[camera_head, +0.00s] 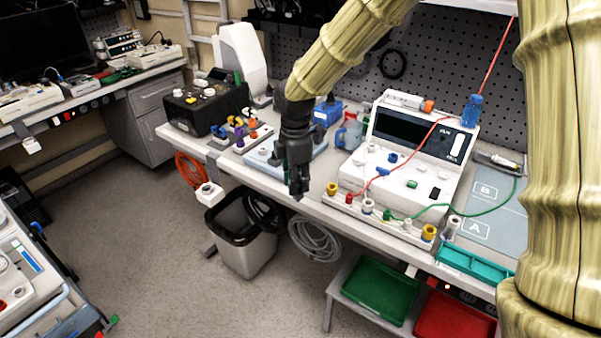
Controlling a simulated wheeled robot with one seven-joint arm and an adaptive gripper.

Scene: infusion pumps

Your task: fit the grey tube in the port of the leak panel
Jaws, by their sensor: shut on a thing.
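My gripper (297,186) is dark and points down just off the front edge of the bench, left of the large white device. It is shut, and the small held part between its fingers is hard to make out. A coiled grey tube (314,241) hangs below the bench edge, right under my gripper. I cannot see clearly how its end meets the fingers. A low white strip with coloured ports (384,215) lies along the front of the device; I cannot tell for sure whether it is the leak panel. My gripper is left of this strip and apart from it.
The white device (415,150) has red and green leads. A teal tray (474,262) lies at the bench's front right. A bin (240,245) stands below, with a black coil at its rim. Green (372,290) and red trays sit on a low shelf.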

